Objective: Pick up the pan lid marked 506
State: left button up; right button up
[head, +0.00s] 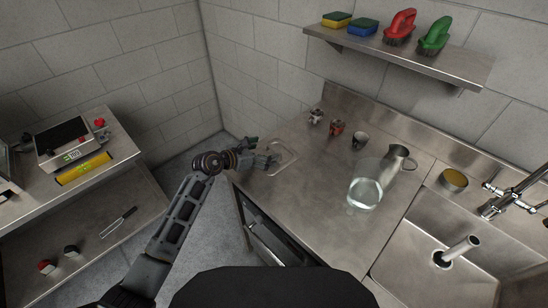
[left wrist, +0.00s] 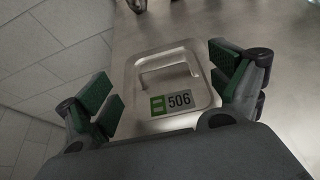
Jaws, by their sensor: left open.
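The pan lid marked 506 (left wrist: 160,88) is a flat, square metal lid with rounded corners and a raised bar handle (left wrist: 165,67). My left gripper (head: 263,153) is open above the lid. In the left wrist view its green-padded fingers stand on both sides of the lid, with the handle between them and nothing gripped. My right gripper is not in view.
A clear container (head: 364,187), a metal jug (head: 400,160) and several small cups stand right of the lid. A sink (head: 440,235) with a tap is further right. A wall shelf (head: 400,52) holds sponges and brushes. The counter's front middle (head: 300,205) is clear.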

aim_at(273, 149)
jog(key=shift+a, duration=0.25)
pick_arm(q)
jog(key=shift+b+x, duration=0.85)
jog(key=shift+x, duration=0.45)
jog(key=shift+w+d+f+b, duration=0.25)
jog(key=shift+d+b, duration=0.15)
jog(key=shift+d, duration=0.05)
jog(key=shift+w+d+f+b, duration=0.2)
jog(key=shift+w+d+b, duration=0.1)
jog(key=shift+d, duration=0.05)
jog(key=shift+w+d, duration=0.15)
jog(key=shift+d, duration=0.05)
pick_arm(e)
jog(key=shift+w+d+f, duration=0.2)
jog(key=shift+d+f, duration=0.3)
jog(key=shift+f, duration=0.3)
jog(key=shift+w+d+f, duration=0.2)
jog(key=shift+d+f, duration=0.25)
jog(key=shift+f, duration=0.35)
pick_arm(q)
jog(key=c, duration=1.2)
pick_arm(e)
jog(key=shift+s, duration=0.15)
